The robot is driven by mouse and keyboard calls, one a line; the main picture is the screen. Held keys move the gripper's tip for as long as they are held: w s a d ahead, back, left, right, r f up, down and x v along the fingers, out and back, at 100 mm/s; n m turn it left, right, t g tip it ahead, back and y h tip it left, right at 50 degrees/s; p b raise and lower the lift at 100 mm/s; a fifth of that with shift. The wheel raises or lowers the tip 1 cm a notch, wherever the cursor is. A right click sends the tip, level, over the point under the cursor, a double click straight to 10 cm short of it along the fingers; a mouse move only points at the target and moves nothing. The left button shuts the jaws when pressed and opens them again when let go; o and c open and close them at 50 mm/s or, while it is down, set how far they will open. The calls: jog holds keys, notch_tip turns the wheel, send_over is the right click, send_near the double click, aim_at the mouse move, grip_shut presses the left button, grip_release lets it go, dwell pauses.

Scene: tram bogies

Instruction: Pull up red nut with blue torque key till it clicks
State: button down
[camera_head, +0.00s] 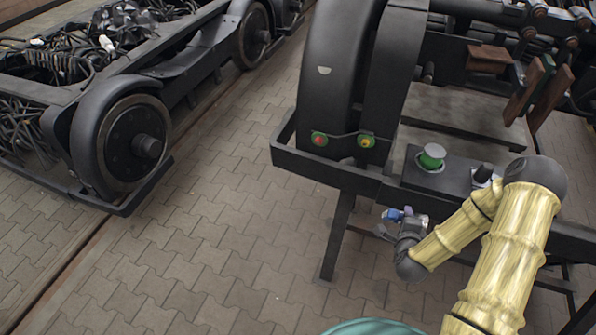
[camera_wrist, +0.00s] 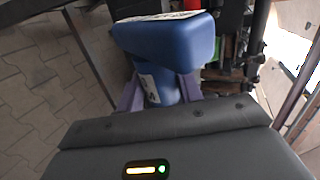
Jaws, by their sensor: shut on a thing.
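The blue torque key (camera_wrist: 165,42) fills the upper middle of the wrist view, with pale labels on its head and handle. My gripper (camera_wrist: 160,92) is shut on its handle with purple fingers on both sides. In the head view the key is a small blue shape (camera_head: 393,214) at my gripper (camera_head: 388,228), below the front edge of the bogie frame. The red nut (camera_head: 320,139) sits on the dark bogie bracket, up and left of my gripper and apart from the key. The key's working end cannot be made out.
A yellow nut (camera_head: 366,141) with a green rim sits right of the red one. A green round thing (camera_head: 432,157) and a black knob-like thing (camera_head: 483,173) stand on the dark frame ledge (camera_head: 450,180). Another bogie (camera_head: 120,130) is at left, with clear paving between.

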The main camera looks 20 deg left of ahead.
jog(key=a+m+y+p, duration=0.25)
jog(key=a+y, duration=0.35)
jog(key=a, duration=1.2)
jog(key=a+r+m+y+p, duration=0.1)
jog(key=a+r+m+y, duration=0.1)
jog(key=a+r+y, duration=0.2)
jog(key=w+a+r+m+g+y+p, duration=0.1)
jog(key=a+r+m+y+p, duration=0.1)
jog(key=a, duration=0.9)
notch_tip(320, 180, up, 2)
jog(key=shift+a+r+m+g+y, duration=0.25)
jog(key=shift+a+m+g+y, duration=0.05)
jog(key=shift+m+y, duration=0.6)
jog(key=shift+f+b, duration=0.1)
jog(key=shift+b, duration=0.3)
jog(key=shift+w+d, duration=0.1)
